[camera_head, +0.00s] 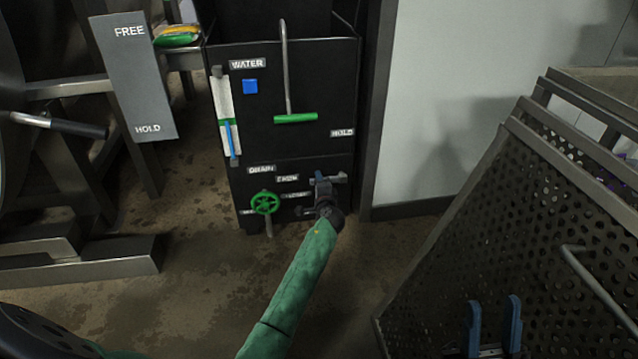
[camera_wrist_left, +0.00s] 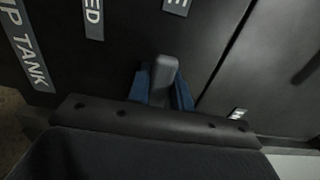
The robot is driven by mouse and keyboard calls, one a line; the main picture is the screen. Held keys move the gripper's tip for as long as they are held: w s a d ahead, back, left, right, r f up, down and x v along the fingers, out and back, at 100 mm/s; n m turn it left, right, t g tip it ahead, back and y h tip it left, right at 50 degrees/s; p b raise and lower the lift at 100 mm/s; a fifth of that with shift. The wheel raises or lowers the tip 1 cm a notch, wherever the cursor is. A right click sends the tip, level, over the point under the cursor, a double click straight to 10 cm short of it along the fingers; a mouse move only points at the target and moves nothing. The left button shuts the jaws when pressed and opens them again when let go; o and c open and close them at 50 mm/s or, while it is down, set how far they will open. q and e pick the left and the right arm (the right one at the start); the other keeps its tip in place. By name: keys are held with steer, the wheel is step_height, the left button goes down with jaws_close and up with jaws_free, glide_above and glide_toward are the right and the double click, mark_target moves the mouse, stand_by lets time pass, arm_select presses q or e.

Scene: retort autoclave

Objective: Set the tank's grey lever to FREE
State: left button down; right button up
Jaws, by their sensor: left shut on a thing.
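The black tank cabinet (camera_head: 300,90) stands at the centre of the head view. My left gripper (camera_head: 326,184) is at its lower right front. In the left wrist view, the blue fingers of my left gripper (camera_wrist_left: 162,88) are shut on an upright grey lever (camera_wrist_left: 162,75), one finger on each side. Small labels are around it, cut off or too small to read in full; one ends in "ED" (camera_wrist_left: 92,18). The lever's base is hidden behind the gripper. My right gripper (camera_head: 494,328) is at the bottom right with its two blue fingers apart and nothing between them.
A green valve wheel (camera_head: 265,202) is left of my left gripper. A green handle (camera_head: 295,118) hangs on a rod above it. A FREE/HOLD panel (camera_head: 138,75) and a black-gripped lever (camera_head: 75,127) are at left. A perforated metal crate (camera_head: 520,200) fills the right.

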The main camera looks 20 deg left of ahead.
arm_select(q)
steer(key=shift+f, duration=0.15)
stand_by(0.3)
steer(key=c, duration=1.2)
jaws_free()
steer(key=shift+c, duration=0.2)
